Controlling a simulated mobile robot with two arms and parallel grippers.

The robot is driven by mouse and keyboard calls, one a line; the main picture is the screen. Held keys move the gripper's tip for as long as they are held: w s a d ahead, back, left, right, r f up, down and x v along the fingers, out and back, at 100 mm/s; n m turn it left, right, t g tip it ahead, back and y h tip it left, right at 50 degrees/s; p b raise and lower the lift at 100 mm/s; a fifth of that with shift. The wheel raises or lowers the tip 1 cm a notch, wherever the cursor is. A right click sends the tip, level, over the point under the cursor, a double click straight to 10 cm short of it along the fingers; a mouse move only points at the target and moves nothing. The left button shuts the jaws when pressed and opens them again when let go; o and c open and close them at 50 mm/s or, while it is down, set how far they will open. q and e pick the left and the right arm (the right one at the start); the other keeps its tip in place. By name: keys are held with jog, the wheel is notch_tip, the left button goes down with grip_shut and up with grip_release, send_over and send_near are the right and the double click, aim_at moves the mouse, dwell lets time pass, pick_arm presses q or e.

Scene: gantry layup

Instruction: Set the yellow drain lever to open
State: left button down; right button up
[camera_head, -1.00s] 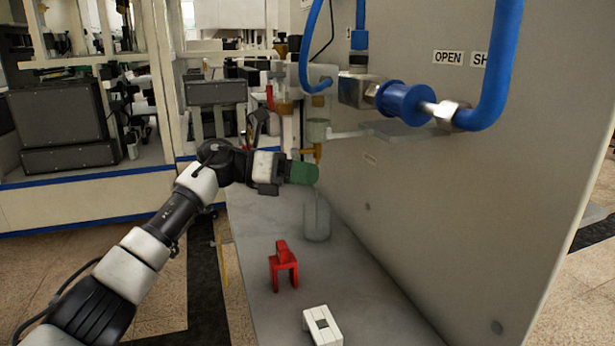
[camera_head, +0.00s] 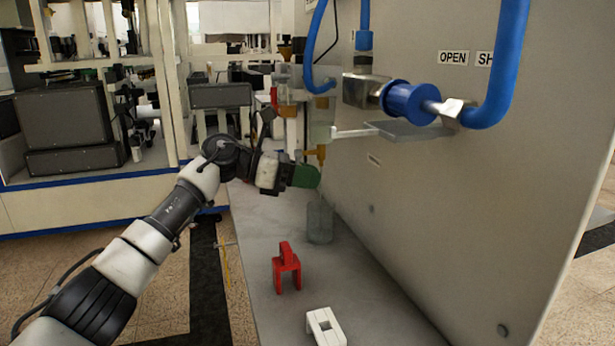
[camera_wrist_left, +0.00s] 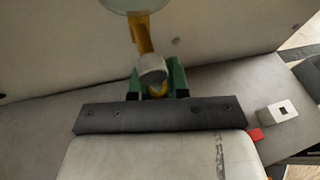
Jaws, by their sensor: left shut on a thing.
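The yellow drain lever (camera_head: 321,154) hangs under a clear bowl (camera_head: 320,124) on the panel's fittings. In the left wrist view the yellow lever (camera_wrist_left: 142,36) runs down from the bowl (camera_wrist_left: 128,4) to a pale round end (camera_wrist_left: 152,70) between the green fingers. My left gripper (camera_head: 308,176) has green fingers and is at the lower end of the lever. In the left wrist view my left gripper (camera_wrist_left: 157,82) is shut on the lever. The fingers partly hide its tip. My right gripper is not in view.
A clear bottle (camera_head: 320,220) stands on the grey bench (camera_head: 262,215) below the lever. A red clamp-like block (camera_head: 286,268) and a white block (camera_head: 325,328) sit nearer. The grey panel (camera_head: 440,200) rises on the right, with blue hoses (camera_head: 505,60) and a blue fitting (camera_head: 405,100).

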pick_arm(q)
jog(key=c, duration=1.1)
grip_release()
jog(key=v, duration=1.1)
jog(key=shift+w+f, duration=0.1)
